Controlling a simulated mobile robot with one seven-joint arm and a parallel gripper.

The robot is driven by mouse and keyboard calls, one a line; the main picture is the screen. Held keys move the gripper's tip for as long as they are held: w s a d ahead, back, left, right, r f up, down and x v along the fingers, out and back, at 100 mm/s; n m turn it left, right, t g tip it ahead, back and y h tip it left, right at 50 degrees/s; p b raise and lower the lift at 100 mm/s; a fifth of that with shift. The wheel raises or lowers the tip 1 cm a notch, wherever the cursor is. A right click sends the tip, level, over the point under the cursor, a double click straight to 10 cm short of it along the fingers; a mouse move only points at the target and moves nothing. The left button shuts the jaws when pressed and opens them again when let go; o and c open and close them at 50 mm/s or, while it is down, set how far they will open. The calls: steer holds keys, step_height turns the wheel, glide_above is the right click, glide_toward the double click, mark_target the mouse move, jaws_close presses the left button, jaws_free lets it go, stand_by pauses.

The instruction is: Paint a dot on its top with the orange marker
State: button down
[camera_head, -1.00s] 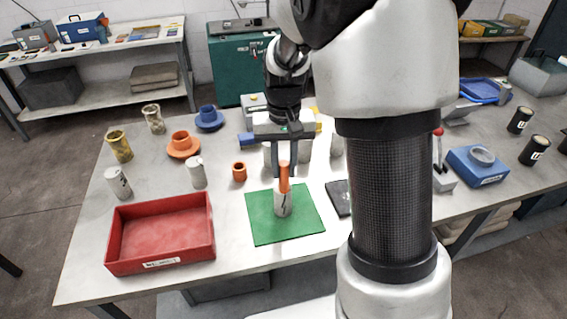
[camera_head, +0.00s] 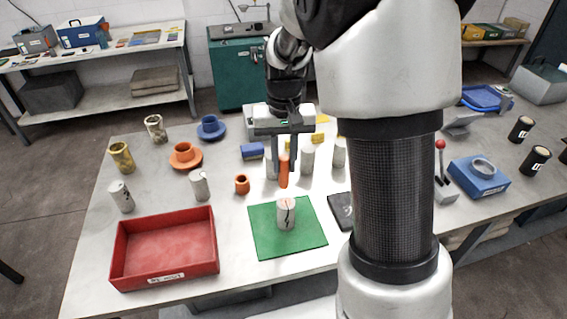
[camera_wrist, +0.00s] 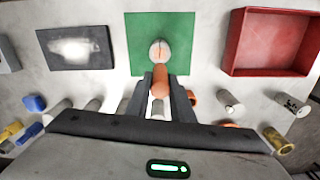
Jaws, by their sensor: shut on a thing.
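A white-grey cylinder (camera_head: 286,216) with a dark mark on its side stands upright on the green mat (camera_head: 262,240). It also shows in the wrist view (camera_wrist: 153,51), where its pale top bears a reddish-orange mark. My gripper (camera_head: 284,162) is shut on the orange marker (camera_head: 284,175), which points down. The marker is behind the cylinder in the head view and apart from it. In the wrist view the marker (camera_wrist: 160,84) sits between the two fingers, and its tip end lies close below the cylinder in the picture.
A red tray (camera_head: 120,250) stands left of the mat. Small orange (camera_head: 242,184) and grey (camera_head: 200,185) parts stand behind it. A dark flat pad (camera_head: 340,212) lies right of the mat. Several pale cylinders (camera_head: 307,160) stand behind my gripper.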

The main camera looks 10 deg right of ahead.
steer(key=shift+r+p, duration=0.6)
steer(key=shift+r, duration=1.3)
